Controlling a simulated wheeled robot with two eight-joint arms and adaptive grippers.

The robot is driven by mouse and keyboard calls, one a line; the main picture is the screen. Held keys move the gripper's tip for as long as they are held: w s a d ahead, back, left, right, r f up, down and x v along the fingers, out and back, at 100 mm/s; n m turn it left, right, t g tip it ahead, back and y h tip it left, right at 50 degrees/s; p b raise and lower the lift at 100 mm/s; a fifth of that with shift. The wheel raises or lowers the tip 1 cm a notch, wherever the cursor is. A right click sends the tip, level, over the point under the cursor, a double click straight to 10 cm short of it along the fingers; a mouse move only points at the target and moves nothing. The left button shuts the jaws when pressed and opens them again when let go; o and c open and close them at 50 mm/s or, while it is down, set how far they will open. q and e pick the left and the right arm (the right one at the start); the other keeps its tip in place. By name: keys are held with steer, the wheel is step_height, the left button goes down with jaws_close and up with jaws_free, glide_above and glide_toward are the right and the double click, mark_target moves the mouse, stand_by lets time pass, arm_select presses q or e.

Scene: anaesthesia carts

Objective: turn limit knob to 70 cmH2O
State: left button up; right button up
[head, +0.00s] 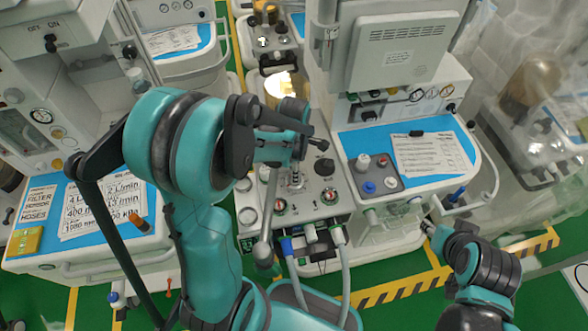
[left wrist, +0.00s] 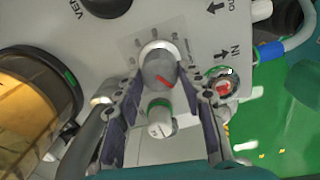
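The limit knob (left wrist: 158,68) is a grey round knob with a red pointer line, on a light panel with a printed scale. It shows in the left wrist view, and its pointer slants down to the right. A smaller white knob with a green band (left wrist: 160,118) lies between the fingers, nearer the palm. In the head view my left gripper (head: 294,172) is over the panel and largely hides the knob. My right gripper (head: 430,228) is by the right cart's front edge, its fingers unclear.
A red-marked gauge (left wrist: 222,88) sits just right of the fingers. An amber canister (left wrist: 35,105) stands at left. In the head view, a black knob (head: 324,168) is beside my left gripper, and hoses (head: 342,255) hang from the panel's front. Green floor lies in front.

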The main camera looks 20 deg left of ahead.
arm_select(q)
steer(key=m, duration=0.4)
steer(key=shift+m, duration=0.4)
steer(key=o, duration=1.2)
steer(key=shift+c, duration=0.2)
step_height(320, 180, up, 12)
